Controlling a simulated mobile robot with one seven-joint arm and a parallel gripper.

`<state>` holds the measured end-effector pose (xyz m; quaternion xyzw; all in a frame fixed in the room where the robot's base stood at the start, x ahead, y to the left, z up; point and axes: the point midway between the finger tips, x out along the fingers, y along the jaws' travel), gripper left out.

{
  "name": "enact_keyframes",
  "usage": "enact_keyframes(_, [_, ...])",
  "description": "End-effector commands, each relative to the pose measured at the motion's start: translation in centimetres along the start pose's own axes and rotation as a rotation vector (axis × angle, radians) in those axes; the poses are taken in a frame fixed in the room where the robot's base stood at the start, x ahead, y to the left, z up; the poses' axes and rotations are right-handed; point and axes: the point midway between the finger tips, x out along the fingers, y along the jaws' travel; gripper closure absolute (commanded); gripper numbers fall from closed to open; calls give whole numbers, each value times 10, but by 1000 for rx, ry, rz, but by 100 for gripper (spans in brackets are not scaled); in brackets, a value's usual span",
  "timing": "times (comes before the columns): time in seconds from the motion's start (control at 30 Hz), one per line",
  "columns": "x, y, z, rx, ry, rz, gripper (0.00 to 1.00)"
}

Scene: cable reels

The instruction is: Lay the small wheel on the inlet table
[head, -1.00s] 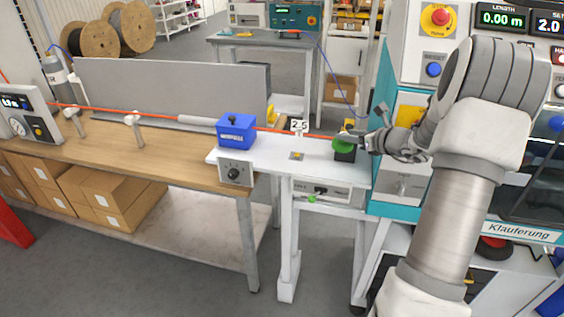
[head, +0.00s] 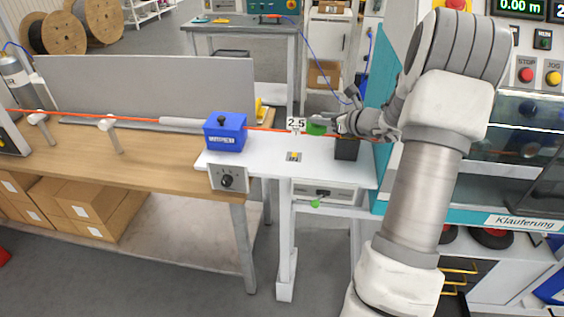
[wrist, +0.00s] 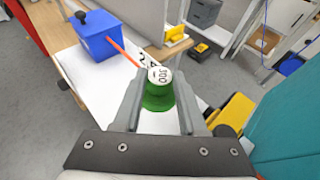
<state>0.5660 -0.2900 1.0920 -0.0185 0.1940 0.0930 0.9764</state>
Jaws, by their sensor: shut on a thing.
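The small wheel is a green round piece (head: 316,128). In the wrist view it (wrist: 157,98) shows a pale end with dark printed figures. My gripper (head: 326,126) is shut on it, with one finger on each side in the wrist view. It holds the wheel above the white inlet table (head: 325,174), left of a dark block (head: 347,149) near the table's right end. I see no contact between wheel and table. A small square patch (head: 294,157) lies on the table, left of and below the wheel in the picture.
A blue box (head: 225,132) stands at the table's left end. An orange cable (head: 270,130) runs from it behind the wheel, past a 2.5 sign (head: 296,124). The teal machine (head: 380,190) borders the right. The table's front middle is clear.

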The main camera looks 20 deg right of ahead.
Motion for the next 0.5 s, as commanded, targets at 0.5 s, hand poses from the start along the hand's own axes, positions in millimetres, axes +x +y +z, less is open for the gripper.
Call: enact_keyframes(0.5, [42, 101, -50, 2, 1, 4, 100])
